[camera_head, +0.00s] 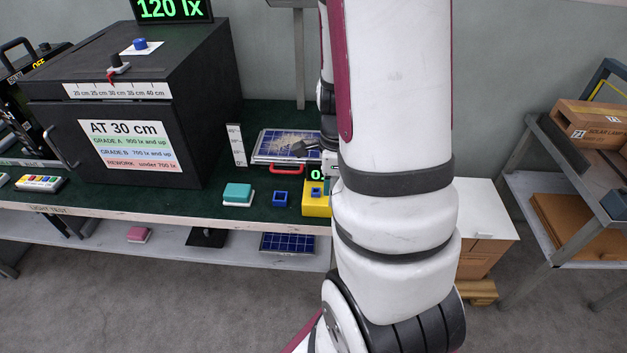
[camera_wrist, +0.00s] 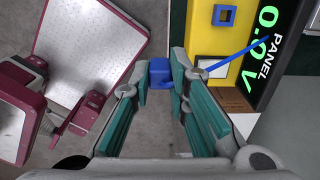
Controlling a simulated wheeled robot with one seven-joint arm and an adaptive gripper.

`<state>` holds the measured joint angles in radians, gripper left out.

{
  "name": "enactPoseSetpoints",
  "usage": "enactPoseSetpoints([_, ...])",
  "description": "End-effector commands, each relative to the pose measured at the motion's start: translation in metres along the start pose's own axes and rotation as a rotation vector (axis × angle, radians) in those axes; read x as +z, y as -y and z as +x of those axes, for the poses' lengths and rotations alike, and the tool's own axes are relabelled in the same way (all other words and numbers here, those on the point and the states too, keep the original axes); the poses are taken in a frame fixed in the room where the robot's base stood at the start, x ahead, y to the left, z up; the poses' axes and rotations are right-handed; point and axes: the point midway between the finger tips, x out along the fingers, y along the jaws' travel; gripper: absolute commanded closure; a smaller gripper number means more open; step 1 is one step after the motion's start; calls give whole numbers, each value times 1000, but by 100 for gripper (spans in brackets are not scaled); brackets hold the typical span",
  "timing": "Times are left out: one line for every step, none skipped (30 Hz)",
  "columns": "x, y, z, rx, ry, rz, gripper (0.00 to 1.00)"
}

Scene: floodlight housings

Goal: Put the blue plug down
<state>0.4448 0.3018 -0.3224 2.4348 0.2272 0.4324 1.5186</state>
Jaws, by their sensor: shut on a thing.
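The blue plug (camera_wrist: 160,73) is between the teal-padded fingertips of my gripper (camera_wrist: 160,82) in the wrist view. The gripper is shut on it, and grey floor shows behind it. A blue cable (camera_wrist: 235,60) runs from near the right finger across the yellow meter box (camera_wrist: 203,45). The box carries a blue square frame (camera_wrist: 224,15) and a white square. In the head view my arm hides the plug and most of the gripper; the yellow box (camera_head: 315,207) is partly visible beside the arm, near the bench's front edge.
On the green bench (camera_head: 262,186) are a blue square frame (camera_head: 280,199), a teal block (camera_head: 238,193) and a solar panel (camera_head: 287,143). A black test box (camera_head: 205,100) stands left. The panel display (camera_wrist: 270,60) reads 0.0 V. A white cabinet (camera_head: 485,215) stands right.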

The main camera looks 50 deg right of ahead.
Motion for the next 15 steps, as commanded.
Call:
enactPoseSetpoints([6, 10, 2, 0, -1, -3, 100])
enactPoseSetpoints([9, 15, 2, 0, 0, -2, 100])
enactPoseSetpoints([13, 23, 3, 0, -1, -1, 100])
enactPoseSetpoints([17, 30, 4, 0, -1, -2, 100])
enactPoseSetpoints([20, 36, 4, -1, 0, -3, 100])
enactPoseSetpoints([25, 44, 5, 1, -1, -3, 100])
enactPoseSetpoints([28, 49, 6, 0, -1, -2, 100])
enactPoseSetpoints([31, 55, 6, -1, 0, -2, 100])
enactPoseSetpoints([35, 61, 7, 0, 0, -3, 100])
enactPoseSetpoints([37, 65, 7, 0, 0, -3, 100])
enactPoseSetpoints([39, 68, 8, 1, 0, -2, 100])
enactPoseSetpoints([42, 73, 8, 0, 0, -1, 100])
enactPoseSetpoints([43, 75, 8, 0, 0, -1, 100])
enactPoseSetpoints([44, 77, 8, 0, 0, -1, 100])
enactPoseSetpoints([45, 79, 8, 0, 0, -1, 100])
